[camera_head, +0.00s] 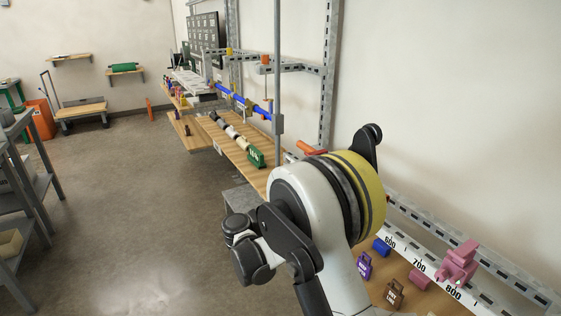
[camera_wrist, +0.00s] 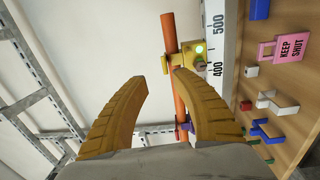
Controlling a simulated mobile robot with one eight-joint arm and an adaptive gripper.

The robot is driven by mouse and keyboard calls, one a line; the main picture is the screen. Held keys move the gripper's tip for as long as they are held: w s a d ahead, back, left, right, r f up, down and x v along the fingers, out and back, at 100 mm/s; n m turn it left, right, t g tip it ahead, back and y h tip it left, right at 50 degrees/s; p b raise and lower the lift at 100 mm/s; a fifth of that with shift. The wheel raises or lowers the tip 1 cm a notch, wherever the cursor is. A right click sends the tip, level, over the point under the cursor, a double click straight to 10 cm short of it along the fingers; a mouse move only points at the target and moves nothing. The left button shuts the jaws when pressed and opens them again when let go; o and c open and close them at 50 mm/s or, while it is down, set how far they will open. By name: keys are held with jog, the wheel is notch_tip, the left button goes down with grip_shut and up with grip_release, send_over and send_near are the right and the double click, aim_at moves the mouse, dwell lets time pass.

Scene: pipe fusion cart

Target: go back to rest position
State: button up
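My gripper (camera_wrist: 160,80) shows in the wrist view as two curved orange-yellow fingers. Their tips are apart, with nothing between them. Beyond the tips is an orange pipe (camera_wrist: 171,34) with a yellow fitting (camera_wrist: 184,59) that carries a green light. The right fingertip overlaps the fitting in the picture; I cannot tell whether they touch. In the head view my arm, white with a yellow ring, stands raised over the near end of the bench; the gripper's fingers cannot be made out there.
A wooden bench (camera_head: 237,150) runs along the wall, with a numbered rail (camera_head: 420,264), a pink clamp (camera_head: 459,263), and purple (camera_head: 364,265) and brown (camera_head: 394,293) tags near my arm. A grey shelf rack (camera_head: 36,180) stands at left. The floor (camera_head: 130,200) between is clear.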

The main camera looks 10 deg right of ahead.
jog(key=s+d+r+y, duration=0.2)
jog(key=s+d+y, duration=0.3)
jog(key=s+y, duration=0.55)
jog(key=s+a+f+m+y, duration=0.1)
jog(key=s+a+m+y, duration=0.1)
jog(key=s+a, duration=0.3)
jog(key=s+a+f+m+t+y, duration=0.1)
jog(key=s+a+y, duration=0.3)
jog(key=s, duration=0.9)
jog(key=shift+s+a+f+m+y, duration=0.2)
jog(key=shift+a+f+m+y, duration=0.2)
jog(key=shift+f+y, duration=0.3)
